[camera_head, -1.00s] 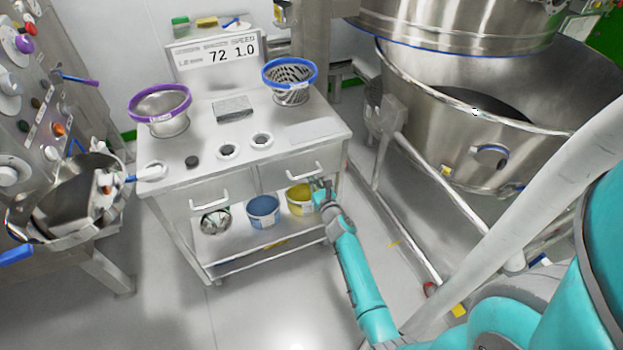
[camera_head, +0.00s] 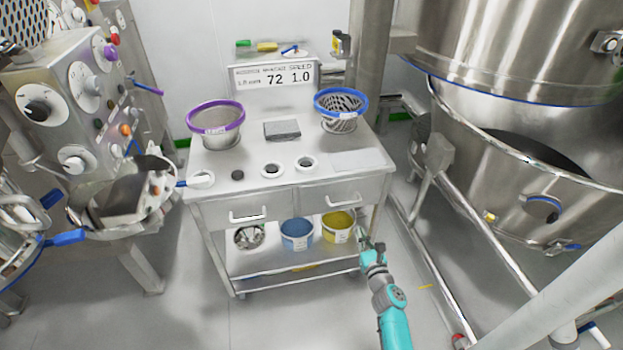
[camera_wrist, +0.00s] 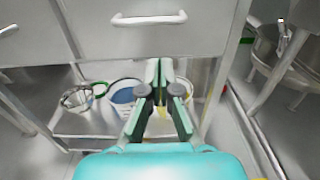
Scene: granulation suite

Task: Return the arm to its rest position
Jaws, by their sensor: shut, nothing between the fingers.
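My gripper (camera_head: 362,238) is at the end of my teal arm (camera_head: 392,318), in front of the right end of the steel cart in the head view. In the wrist view my gripper (camera_wrist: 159,66) has its fingertips together, with nothing held. It points toward the cart, just below a drawer handle (camera_wrist: 149,19). The yellow bucket (camera_head: 338,226) on the cart's lower shelf lies just left of the gripper in the head view and is partly hidden behind the fingers in the wrist view. Contact with the cart cannot be told.
The steel cart (camera_head: 222,188) carries a purple-rimmed sieve (camera_head: 214,120) and a blue-rimmed sieve (camera_head: 341,108). A blue bucket (camera_head: 297,234) stands on its lower shelf. A large steel vessel (camera_head: 520,195) stands right, a control panel machine (camera_head: 75,110) left. The floor (camera_head: 290,325) in front is clear.

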